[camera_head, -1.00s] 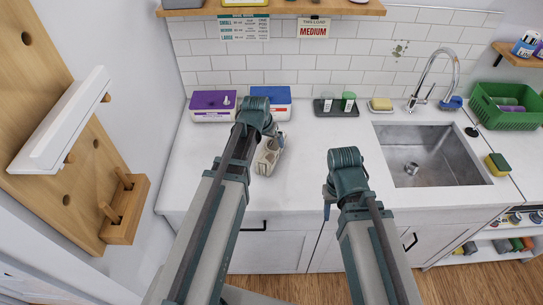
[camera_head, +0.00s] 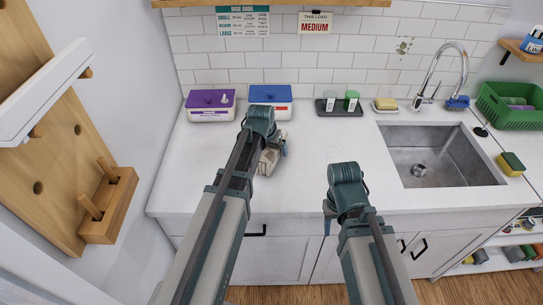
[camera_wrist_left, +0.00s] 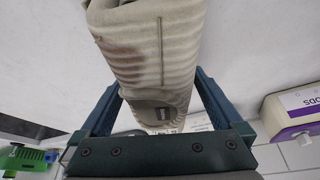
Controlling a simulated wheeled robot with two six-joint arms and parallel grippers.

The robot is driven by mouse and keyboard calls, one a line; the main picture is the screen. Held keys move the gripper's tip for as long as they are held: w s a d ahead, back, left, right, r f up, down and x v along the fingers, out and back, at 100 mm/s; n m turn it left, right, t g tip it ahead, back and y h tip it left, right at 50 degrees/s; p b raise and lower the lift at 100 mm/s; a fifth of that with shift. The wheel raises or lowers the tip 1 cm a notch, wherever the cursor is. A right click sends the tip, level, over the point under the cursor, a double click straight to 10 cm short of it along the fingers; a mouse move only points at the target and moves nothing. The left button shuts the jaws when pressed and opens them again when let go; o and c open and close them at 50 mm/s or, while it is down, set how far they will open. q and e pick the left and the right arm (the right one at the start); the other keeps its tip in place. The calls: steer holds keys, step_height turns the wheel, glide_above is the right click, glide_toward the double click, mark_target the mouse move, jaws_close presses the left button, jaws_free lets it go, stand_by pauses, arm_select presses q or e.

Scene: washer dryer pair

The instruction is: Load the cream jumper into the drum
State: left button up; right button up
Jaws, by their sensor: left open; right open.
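The cream jumper (camera_head: 268,160), a folded bundle, is on the white counter in the head view, partly hidden by my left arm. In the left wrist view the ribbed cream cloth (camera_wrist_left: 150,45) has brownish stains and a dark tag. My left gripper (camera_wrist_left: 158,82) is open, with a finger on each side of the bundle's near end; I cannot tell whether they touch it. My right gripper (camera_head: 328,222) is mostly hidden by its own wrist; it is open and empty over the counter's front edge. No drum is in view.
A purple-lidded box (camera_head: 210,105) and a blue-lidded box (camera_head: 270,95) stand behind the jumper. A black tray (camera_head: 340,112) with bottles, a sink (camera_head: 440,160) and a green basket (camera_head: 508,105) are to the right. A wooden pegboard (camera_head: 50,180) is at left.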

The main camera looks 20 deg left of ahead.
arm_select(q)
steer(key=shift+w+f, duration=0.25)
steer(key=shift+f, duration=0.45)
steer(key=shift+r, duration=0.1)
jaws_close()
